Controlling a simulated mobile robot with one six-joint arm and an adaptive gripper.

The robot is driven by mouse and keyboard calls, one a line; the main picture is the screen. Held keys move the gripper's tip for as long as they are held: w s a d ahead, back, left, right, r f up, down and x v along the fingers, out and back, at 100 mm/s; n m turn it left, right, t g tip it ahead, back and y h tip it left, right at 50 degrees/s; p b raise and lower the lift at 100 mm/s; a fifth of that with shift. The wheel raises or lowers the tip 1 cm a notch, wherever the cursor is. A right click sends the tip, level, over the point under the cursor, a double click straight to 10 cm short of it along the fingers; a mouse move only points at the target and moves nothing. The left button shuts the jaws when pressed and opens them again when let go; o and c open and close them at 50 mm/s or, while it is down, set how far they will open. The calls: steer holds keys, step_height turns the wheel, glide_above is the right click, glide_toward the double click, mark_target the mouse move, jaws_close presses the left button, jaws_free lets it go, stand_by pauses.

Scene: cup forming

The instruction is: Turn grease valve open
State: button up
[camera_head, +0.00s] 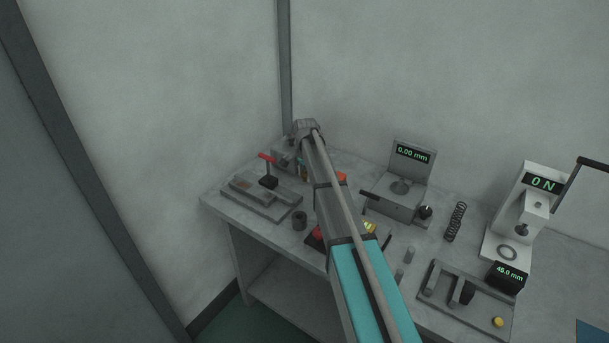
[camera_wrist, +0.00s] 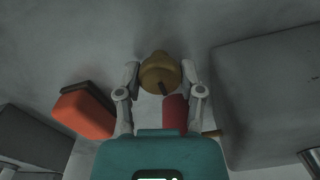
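In the wrist view, a rounded brass-coloured piece (camera_wrist: 158,73) with a small dark mark sits between the fingertips of my gripper (camera_wrist: 160,70). A red cylinder-like part (camera_wrist: 174,115) shows just below it, near the right finger. I cannot tell for sure which of these is the grease valve or its handle. The two fingers are spread, one on each side of the brass piece, with narrow gaps visible. In the head view, my arm reaches across the bench to its back left corner; the fingers and the valve are hidden there.
An orange-and-dark block (camera_wrist: 84,110) lies left of the fingers and a large grey box (camera_wrist: 268,85) stands close on the right. On the bench (camera_head: 218,203) are a red-handled clamp fixture (camera_head: 267,181), a gauge reading 0.00 mm (camera_head: 412,155), a spring (camera_head: 456,222) and a press (camera_head: 520,222).

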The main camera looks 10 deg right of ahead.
steer(key=shift+c, duration=1.4)
steer(key=shift+n, duration=0.5)
steer(key=n, duration=0.2)
steer(key=shift+n, duration=0.3)
steer(key=n, duration=1.4)
steer(key=shift+a, duration=0.1)
steer(key=shift+n, duration=0.3)
